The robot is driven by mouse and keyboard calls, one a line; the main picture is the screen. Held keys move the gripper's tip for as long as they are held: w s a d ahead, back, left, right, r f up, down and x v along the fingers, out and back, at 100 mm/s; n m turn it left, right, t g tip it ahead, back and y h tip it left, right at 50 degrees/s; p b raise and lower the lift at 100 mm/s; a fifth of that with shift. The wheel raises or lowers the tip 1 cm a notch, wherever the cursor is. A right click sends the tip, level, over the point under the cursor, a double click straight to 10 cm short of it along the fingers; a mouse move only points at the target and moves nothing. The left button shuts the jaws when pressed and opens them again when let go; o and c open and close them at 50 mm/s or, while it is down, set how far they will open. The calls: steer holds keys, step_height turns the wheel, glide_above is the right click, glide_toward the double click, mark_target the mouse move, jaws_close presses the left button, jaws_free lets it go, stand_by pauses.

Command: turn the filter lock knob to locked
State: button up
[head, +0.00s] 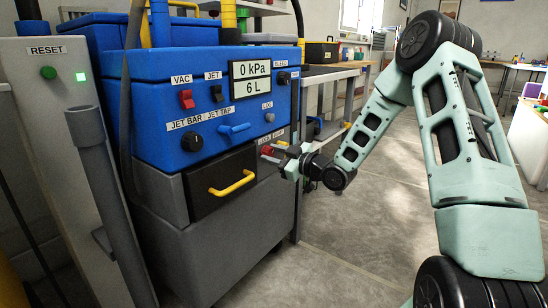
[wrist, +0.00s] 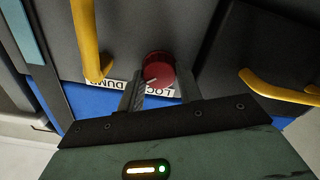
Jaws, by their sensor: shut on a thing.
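The filter lock knob (wrist: 158,66) is round and red, with a short pale mark on its face, in the middle of the wrist view. In the head view the red knob (head: 267,150) is on the right part of the machine's front, partly covered by my gripper. My gripper (head: 287,158) is at the knob. In the wrist view my gripper (wrist: 160,82) has one finger on each side of the knob and is shut on it. A white label (wrist: 150,91) reading LOCK and DUMP is partly hidden by the fingers. I cannot tell which word the mark points to.
A yellow drawer handle (head: 232,183) is left of the knob on the blue and grey machine (head: 160,200). Yellow handles also flank the knob in the wrist view, a near one (wrist: 88,40) at left. The floor (head: 350,230) right of the machine is clear.

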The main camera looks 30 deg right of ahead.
steer(key=n+b, duration=0.1)
steer(key=n, duration=0.1)
steer(key=n+b, duration=0.1)
steer(key=n, duration=0.1)
steer(key=n+b, duration=0.2)
steer(key=shift+a+f+n, duration=0.1)
steer(key=shift+f+n, duration=0.15)
steer(key=shift+n, duration=0.05)
steer(key=shift+n+b, duration=1.45)
steer(key=shift+n, duration=0.25)
steer(key=shift+s+r, duration=0.1)
steer(key=o, duration=1)
steer(key=p+v, duration=0.5)
steer(key=v, duration=1.2)
steer(key=shift+s+p, duration=0.2)
steer(key=shift+p, duration=0.2)
steer(key=shift+r, duration=0.1)
